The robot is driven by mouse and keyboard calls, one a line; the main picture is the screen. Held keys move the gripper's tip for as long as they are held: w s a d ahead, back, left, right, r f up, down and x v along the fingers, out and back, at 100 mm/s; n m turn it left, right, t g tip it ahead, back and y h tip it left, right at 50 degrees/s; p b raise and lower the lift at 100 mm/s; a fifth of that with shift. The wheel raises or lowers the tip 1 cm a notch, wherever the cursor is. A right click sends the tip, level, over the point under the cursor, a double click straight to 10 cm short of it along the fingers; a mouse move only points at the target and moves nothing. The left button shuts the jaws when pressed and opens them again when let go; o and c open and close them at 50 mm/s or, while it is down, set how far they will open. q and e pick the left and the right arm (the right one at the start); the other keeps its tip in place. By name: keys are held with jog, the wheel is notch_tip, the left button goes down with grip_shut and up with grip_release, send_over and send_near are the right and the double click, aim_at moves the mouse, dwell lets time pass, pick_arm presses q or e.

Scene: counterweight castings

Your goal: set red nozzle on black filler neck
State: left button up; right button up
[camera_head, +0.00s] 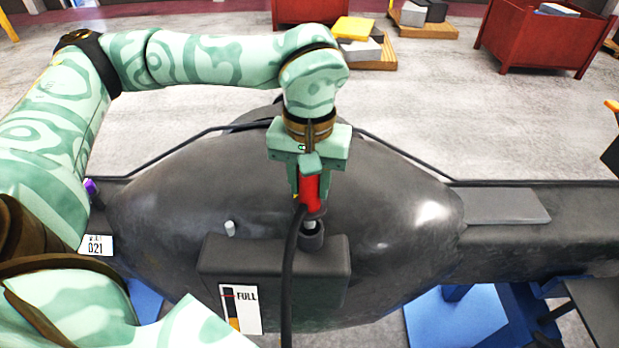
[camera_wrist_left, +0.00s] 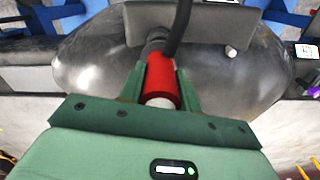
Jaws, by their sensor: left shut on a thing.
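The red nozzle (camera_head: 309,193) is held between the fingers of my left gripper (camera_head: 309,186), with a black hose hanging from it toward the front. The wrist view also shows the red nozzle (camera_wrist_left: 162,82) between the green fingers of my left gripper (camera_wrist_left: 161,88). The black filler neck (camera_head: 312,239) stands on a dark box-like housing, just below the nozzle. The nozzle's grey tip is at the neck's mouth; I cannot tell how far it is inside. The neck is partly hidden behind the nozzle and hose in the wrist view. My right gripper is not seen.
A large dark rounded casting (camera_head: 400,215) fills the middle. Blue supports (camera_head: 455,320) stand below. Red bins (camera_head: 540,38) and pallets are on the floor behind.

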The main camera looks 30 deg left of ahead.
aim_at(309, 204)
pick_arm(q)
jog(key=shift+f+b, duration=1.9)
jog(key=shift+f, duration=0.75)
jog(key=o, duration=0.9)
notch_tip(309, 204, up, 16)
jog(key=shift+r, duration=0.2)
